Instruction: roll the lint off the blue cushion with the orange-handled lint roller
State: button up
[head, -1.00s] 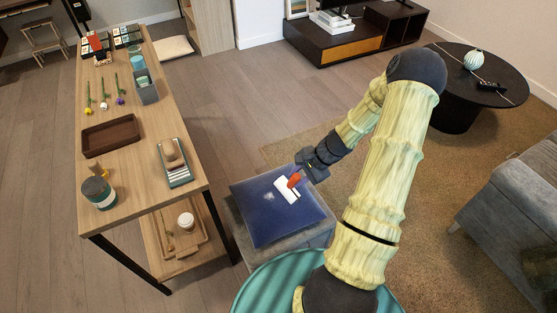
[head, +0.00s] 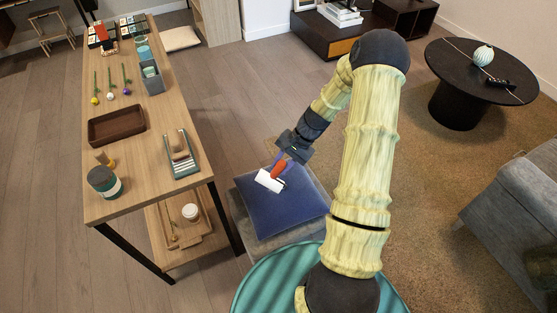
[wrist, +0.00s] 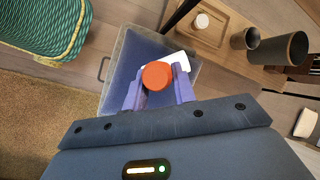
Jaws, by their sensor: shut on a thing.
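The blue cushion (head: 288,205) lies on a grey stool (head: 240,225). The lint roller has a white head (head: 268,180) and an orange handle (head: 279,169). My gripper (head: 281,162) is shut on the handle, over the cushion's far left part. In the wrist view, the orange handle's round end (wrist: 156,75) sits between my two lavender fingers (wrist: 158,88), with part of the white head (wrist: 180,61) behind it. The cushion (wrist: 140,50) shows beyond. I cannot tell whether the head touches the cushion. I see no lint on the visible fabric; the part under the roller is hidden.
A wooden table (head: 145,185) with a brown tray (head: 117,125), a teal-banded jar (head: 104,183) and other items stands left of the stool. Its lower shelf holds a white-lidded cup (head: 190,212). A grey sofa (head: 520,200) and black round table (head: 455,100) stand right.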

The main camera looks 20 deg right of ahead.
jog(key=w+a+r+n+g+h, duration=0.1)
jog(key=w+a+r+n+g, duration=0.1)
jog(key=a+n+g, duration=0.2)
jog(key=a+n, duration=0.3)
jog(key=n, duration=0.2)
jog(key=shift+r+g+h, duration=0.3)
jog(key=shift+r+h, duration=0.05)
jog(key=shift+h, duration=0.05)
